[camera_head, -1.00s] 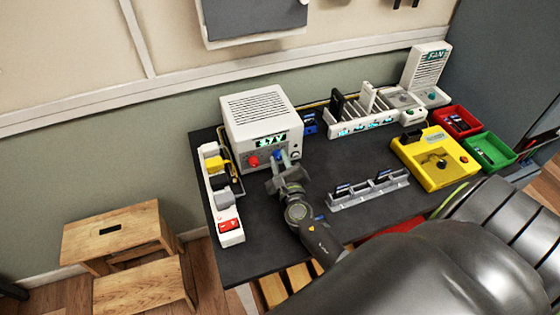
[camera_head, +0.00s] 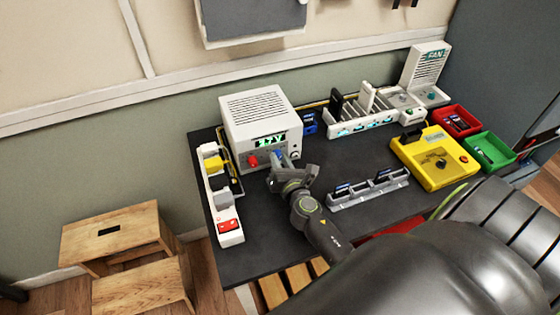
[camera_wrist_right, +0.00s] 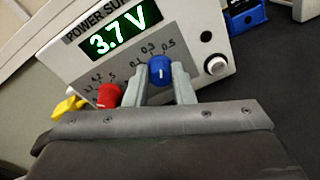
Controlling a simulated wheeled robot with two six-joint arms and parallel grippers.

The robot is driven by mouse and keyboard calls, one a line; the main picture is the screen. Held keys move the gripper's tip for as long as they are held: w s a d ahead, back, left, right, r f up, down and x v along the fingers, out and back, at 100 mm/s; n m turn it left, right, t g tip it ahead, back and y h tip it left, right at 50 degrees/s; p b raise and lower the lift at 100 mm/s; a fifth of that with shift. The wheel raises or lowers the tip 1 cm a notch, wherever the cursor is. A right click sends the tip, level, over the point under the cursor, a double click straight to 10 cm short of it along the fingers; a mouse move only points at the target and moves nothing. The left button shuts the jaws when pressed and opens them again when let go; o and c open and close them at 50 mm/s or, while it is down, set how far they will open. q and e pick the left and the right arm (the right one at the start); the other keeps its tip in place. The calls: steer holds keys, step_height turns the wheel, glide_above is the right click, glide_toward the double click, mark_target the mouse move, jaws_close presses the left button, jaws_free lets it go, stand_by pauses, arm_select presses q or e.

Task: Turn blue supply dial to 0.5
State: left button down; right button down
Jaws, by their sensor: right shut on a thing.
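The blue dial (camera_wrist_right: 160,69) is on the front of the white power supply (camera_head: 240,130), below its green display (camera_wrist_right: 118,34) reading 3.7 V. In the right wrist view, labels including 0.3 and 0.5 are printed above it, and a pale mark shows on its face. My right gripper (camera_wrist_right: 160,84) is shut on the blue dial, with a finger on each side of it. In the head view the gripper (camera_head: 280,164) reaches the supply's front from below. The exact setting of the dial is hard to read. My left gripper is not in view.
A red dial (camera_wrist_right: 108,96) sits just left of the gripper. A white power strip (camera_head: 228,238) with a yellow plug (camera_head: 213,163) lies left of the supply. A grey rack (camera_head: 345,198) with dark phones stands to the right. The dark tabletop (camera_head: 265,238) in front is mostly clear.

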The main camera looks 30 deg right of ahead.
steer(key=shift+m+b, duration=0.3)
steer(key=shift+m, duration=1.6)
steer(key=shift+y, duration=0.3)
steer(key=c, duration=1.2)
jaws_free()
steer(key=shift+c, duration=0.2)
steer(key=shift+s, duration=0.1)
steer(key=b+v, duration=0.1)
steer(key=v, duration=1.4)
steer(key=shift+s+f, duration=0.15)
steer(key=shift+s, duration=0.2)
steer(key=shift+v, duration=0.85)
